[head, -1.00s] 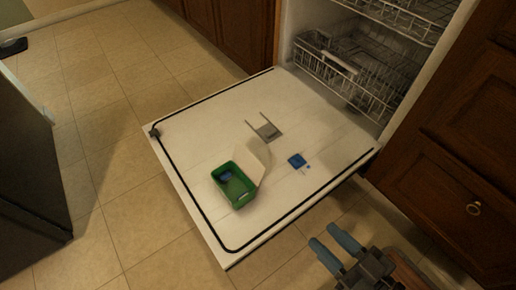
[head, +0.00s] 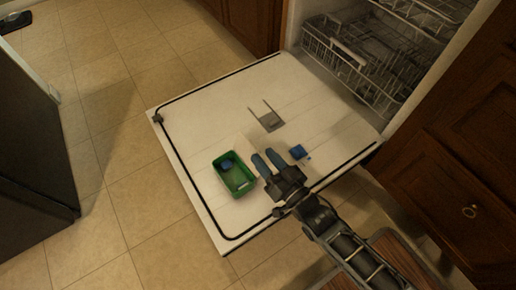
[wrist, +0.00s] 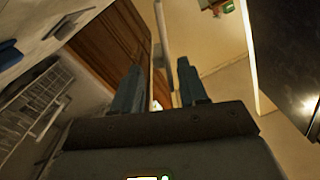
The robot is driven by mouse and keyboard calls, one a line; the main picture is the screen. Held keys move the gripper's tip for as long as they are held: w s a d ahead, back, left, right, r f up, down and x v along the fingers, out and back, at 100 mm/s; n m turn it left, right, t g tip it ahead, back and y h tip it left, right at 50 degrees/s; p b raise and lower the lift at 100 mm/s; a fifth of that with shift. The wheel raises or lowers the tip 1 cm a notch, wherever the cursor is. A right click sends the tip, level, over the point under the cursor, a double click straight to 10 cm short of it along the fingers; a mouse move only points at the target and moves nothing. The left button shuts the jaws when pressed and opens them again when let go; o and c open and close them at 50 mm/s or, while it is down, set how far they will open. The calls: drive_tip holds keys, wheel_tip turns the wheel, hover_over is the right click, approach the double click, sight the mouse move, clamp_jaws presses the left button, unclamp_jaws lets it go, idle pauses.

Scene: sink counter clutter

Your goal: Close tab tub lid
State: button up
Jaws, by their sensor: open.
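A green tub (head: 235,184) sits on the lowered dishwasher door in the head view. Its top is open and a blue item (head: 227,164) lies inside. Its pale lid (head: 247,146) stands raised on the tub's far right side, partly hidden by my gripper. My gripper (head: 263,155) is open and empty, with blue fingers just right of the tub and by the lid. I cannot tell whether they touch the lid. In the wrist view, my gripper (wrist: 158,75) shows its two fingers apart with nothing clearly held between them.
The white dishwasher door (head: 190,120) carries a small blue object (head: 298,152) right of my gripper and a grey dispenser (head: 270,121) behind it. Dishwasher racks (head: 345,65) are at the back right. Wooden cabinets (head: 450,170) stand at right. The door's left part is clear.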

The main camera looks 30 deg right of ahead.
sight(260, 153)
drive_tip(key=shift+w+b, duration=0.4)
drive_tip(key=shift+w, duration=1.6)
drive_tip(key=shift+a, duration=0.1)
drive_tip(key=shift+c, duration=0.2)
clamp_jaws()
